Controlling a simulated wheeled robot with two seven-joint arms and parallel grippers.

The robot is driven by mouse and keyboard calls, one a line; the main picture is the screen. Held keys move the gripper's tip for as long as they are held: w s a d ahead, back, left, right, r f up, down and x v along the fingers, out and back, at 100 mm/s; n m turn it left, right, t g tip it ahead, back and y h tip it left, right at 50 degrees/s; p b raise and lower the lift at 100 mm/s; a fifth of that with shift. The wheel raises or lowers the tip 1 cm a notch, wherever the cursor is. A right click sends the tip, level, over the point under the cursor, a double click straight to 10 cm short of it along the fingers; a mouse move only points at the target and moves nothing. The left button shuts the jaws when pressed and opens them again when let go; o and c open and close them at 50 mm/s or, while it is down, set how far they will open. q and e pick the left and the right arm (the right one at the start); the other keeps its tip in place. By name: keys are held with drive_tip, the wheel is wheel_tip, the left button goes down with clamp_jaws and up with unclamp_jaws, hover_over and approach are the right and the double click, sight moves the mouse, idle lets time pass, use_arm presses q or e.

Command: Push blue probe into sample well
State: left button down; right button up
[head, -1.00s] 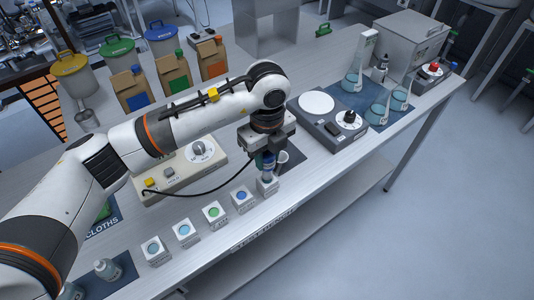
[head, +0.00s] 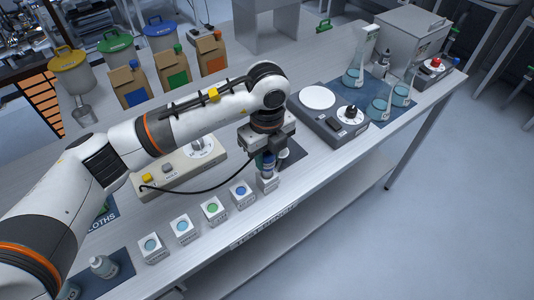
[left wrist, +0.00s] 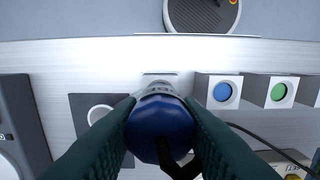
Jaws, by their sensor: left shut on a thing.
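My left gripper (head: 266,157) is shut on the blue probe and points down at the near edge of the bench. The probe (left wrist: 160,125) is dark blue, with a rounded end, and fills the space between the green finger pads in the left wrist view. A black cable runs from it. A white block (head: 268,183), apparently the sample well, stands directly under the probe; its top is mostly hidden by the probe. In the left wrist view, the block's edge (left wrist: 160,74) shows just past the probe. I cannot tell how deep the tip sits. My right gripper is not in view.
White blocks with blue (head: 240,190), green (head: 211,207) and pale blue tops stand left of the probe along the bench edge. A grey hotplate unit (head: 329,117) is to the right. A beige control box (head: 180,165) lies behind the blocks.

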sight(267, 166)
use_arm(q)
drive_tip(key=shift+f+b, duration=1.5)
drive_tip(key=shift+f, duration=0.35)
drive_tip(key=shift+c, duration=2.3)
unclamp_jaws()
drive_tip(key=shift+r, duration=0.15)
drive_tip(key=shift+r+p, duration=1.6)
drive_tip(key=shift+r, duration=1.3)
drive_tip(key=shift+r, duration=0.1)
